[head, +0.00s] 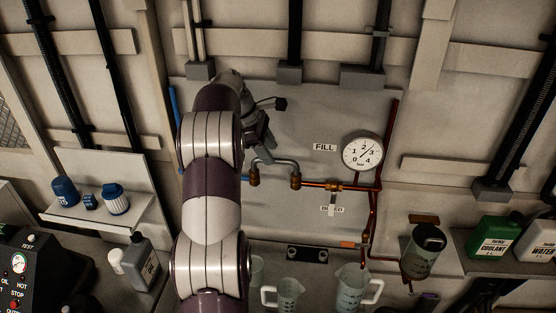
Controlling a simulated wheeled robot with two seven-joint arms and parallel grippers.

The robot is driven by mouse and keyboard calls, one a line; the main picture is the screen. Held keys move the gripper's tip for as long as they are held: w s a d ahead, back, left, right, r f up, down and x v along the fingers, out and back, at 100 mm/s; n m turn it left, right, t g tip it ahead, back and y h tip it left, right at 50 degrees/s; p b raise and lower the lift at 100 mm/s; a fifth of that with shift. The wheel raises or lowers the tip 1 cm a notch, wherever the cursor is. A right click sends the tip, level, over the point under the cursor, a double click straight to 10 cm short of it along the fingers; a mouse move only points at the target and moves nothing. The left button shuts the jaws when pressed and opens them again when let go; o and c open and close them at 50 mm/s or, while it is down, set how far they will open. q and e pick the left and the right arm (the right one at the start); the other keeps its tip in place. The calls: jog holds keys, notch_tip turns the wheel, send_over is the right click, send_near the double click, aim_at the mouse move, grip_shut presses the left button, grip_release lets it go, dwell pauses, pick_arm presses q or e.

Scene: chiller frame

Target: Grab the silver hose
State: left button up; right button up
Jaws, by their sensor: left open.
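The silver hose (275,162) is a short grey arch on the wall panel. Its two ends meet brass fittings on the pipe, one at left (254,178) and one at right (295,182). My left gripper (265,146) is open, just above and left of the arch in the picture, in front of the panel. Its fingers look empty, and I cannot tell whether they touch the hose. My left arm hides part of the gripper and the panel to its left. My right gripper is not in view.
A pressure gauge (362,152) and copper pipe (374,215) are right of the hose. A shelf (100,222) with blue items is at left. The panel between hose and gauge is mostly clear.

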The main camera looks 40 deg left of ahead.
aim_at(277, 159)
pick_arm(q)
jog(key=p+x, duration=0.4)
jog(key=shift+w+d+f, duration=0.15)
jog(key=shift+w+d, duration=0.15)
jog(key=shift+p+x, duration=0.3)
jog(key=shift+x, duration=0.9)
jog(key=shift+a+f, duration=0.1)
jog(key=shift+f, duration=0.15)
jog(key=shift+r, duration=0.1)
grip_shut()
